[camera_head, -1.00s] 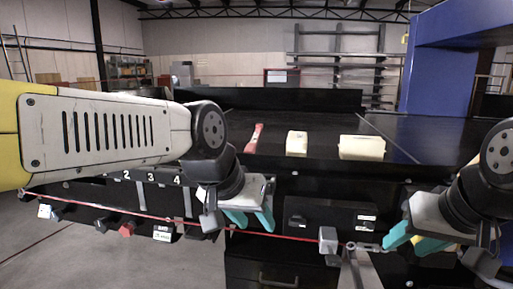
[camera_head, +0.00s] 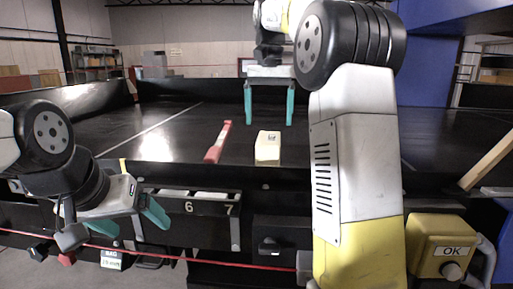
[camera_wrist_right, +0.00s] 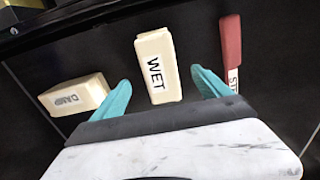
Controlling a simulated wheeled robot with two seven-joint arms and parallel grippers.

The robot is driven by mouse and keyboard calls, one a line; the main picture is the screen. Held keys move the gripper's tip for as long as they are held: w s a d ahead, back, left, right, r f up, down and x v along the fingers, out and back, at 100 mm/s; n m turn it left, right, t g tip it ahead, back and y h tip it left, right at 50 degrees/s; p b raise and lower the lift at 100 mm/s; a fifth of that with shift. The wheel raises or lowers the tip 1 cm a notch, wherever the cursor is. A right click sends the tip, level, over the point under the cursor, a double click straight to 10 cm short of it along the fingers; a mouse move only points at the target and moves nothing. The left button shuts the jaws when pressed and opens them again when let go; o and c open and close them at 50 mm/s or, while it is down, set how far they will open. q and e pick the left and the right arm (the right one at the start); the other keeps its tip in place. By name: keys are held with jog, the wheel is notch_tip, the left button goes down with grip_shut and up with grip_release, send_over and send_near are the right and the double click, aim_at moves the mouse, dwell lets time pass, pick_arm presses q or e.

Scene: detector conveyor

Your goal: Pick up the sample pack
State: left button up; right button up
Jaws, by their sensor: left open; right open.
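My right gripper (camera_head: 269,122) is open and empty, fingers pointing down, behind a cream block (camera_head: 267,147) on the black conveyor surface. In the right wrist view, the block marked WET (camera_wrist_right: 157,65) appears between the two teal fingers of that gripper (camera_wrist_right: 159,78), apart from them. A cream block marked DAMP (camera_wrist_right: 75,95) lies to its left; my right arm seems to hide it in the head view. A red stick (camera_head: 217,142) with a partly hidden label also shows in the right wrist view (camera_wrist_right: 231,50). No label reads sample pack. My left gripper (camera_head: 137,230) is open and empty at lower left.
The black conveyor surface (camera_head: 90,128) is mostly clear on the left. Numbered slots (camera_head: 190,207) line its front edge. A yellow OK box (camera_head: 440,245) stands at lower right, below a wooden bar (camera_head: 487,160). A red cord (camera_head: 200,259) runs along the front.

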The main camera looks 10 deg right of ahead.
aim_at(269, 137)
jog(key=f, duration=0.5)
jog(key=w+f, duration=0.1)
jog(key=f, duration=0.1)
jog(key=shift+d+f, duration=0.15)
grip_shut()
